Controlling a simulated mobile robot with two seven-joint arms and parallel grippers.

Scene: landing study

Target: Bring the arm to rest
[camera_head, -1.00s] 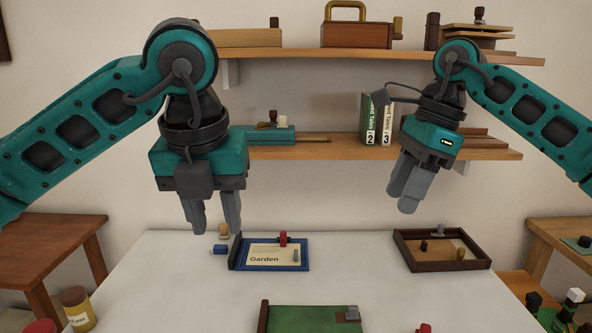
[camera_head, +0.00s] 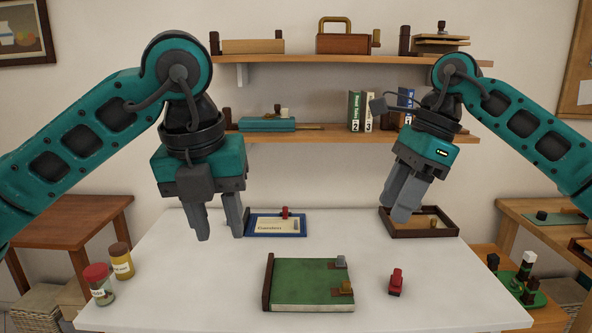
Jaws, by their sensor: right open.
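My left gripper (camera_head: 219,222) hangs fingers down above the back left of the white table (camera_head: 200,285). Its two grey fingers are apart, with nothing seen between them. My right gripper (camera_head: 398,205) points down and slightly left, in front of the left end of a dark brown tray (camera_head: 447,234). It is open and I see nothing held in it; its fingers overlap in this view. Both arms are bent and raised, clear of each other.
Two jars (camera_head: 99,287) stand at the left edge. Shelves (camera_head: 340,136) line the back wall. Side tables (camera_head: 70,218) flank the table.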

